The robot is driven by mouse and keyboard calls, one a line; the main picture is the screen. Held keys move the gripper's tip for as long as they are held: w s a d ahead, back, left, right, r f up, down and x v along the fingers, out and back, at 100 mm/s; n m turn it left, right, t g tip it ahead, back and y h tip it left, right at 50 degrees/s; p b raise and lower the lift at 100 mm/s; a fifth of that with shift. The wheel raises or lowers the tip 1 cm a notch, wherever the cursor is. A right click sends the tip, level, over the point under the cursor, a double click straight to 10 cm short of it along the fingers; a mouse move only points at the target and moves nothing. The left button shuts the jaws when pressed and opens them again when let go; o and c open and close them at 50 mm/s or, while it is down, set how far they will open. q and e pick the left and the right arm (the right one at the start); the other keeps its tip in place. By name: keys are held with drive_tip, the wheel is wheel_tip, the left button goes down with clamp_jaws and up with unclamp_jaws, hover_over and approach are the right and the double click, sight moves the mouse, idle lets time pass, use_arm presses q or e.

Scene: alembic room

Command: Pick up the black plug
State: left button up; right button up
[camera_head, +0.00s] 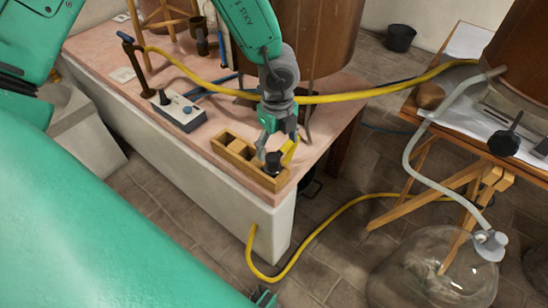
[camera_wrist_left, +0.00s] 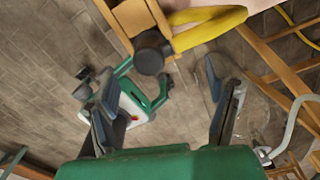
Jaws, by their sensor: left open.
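The black plug (camera_head: 273,161) stands in the right end of a wooden compartment box (camera_head: 232,160) at the table's front right corner. My left gripper (camera_head: 272,150) is open, pointing down just above and around the plug. In the left wrist view the round black top of the plug (camera_wrist_left: 152,52) shows beyond the two spread fingers (camera_wrist_left: 160,85), at the edge of the box (camera_wrist_left: 128,20). Nothing is held between the fingers. Whether a finger touches the plug I cannot tell. My right gripper is not clearly visible.
A control box (camera_head: 178,110) with a black knob stands left of the wooden box. A copper vessel (camera_head: 318,35) stands behind. A glass flask (camera_head: 440,265) is on the floor at right. The table's front edge is close by.

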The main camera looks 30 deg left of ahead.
sight(275, 155)
use_arm(q)
drive_tip(key=f, duration=0.1)
drive_tip(key=f+b, duration=0.1)
drive_tip(key=f, duration=0.2)
drive_tip(key=shift+s+a+f, duration=0.1)
drive_tip(key=shift+a+f, duration=0.05)
drive_tip(key=shift+a, duration=0.2)
drive_tip(key=shift+d+f, duration=0.15)
drive_tip(key=shift+f, duration=0.15)
drive_tip(key=shift+d+r, duration=0.15)
drive_tip(key=shift+d, duration=0.15)
drive_tip(key=c, duration=1)
drive_tip(key=shift+a, duration=0.1)
drive_tip(key=c, duration=0.3)
drive_tip(key=shift+a, duration=0.15)
wheel_tip(275, 155, up, 10)
drive_tip(key=shift+p, duration=1.2)
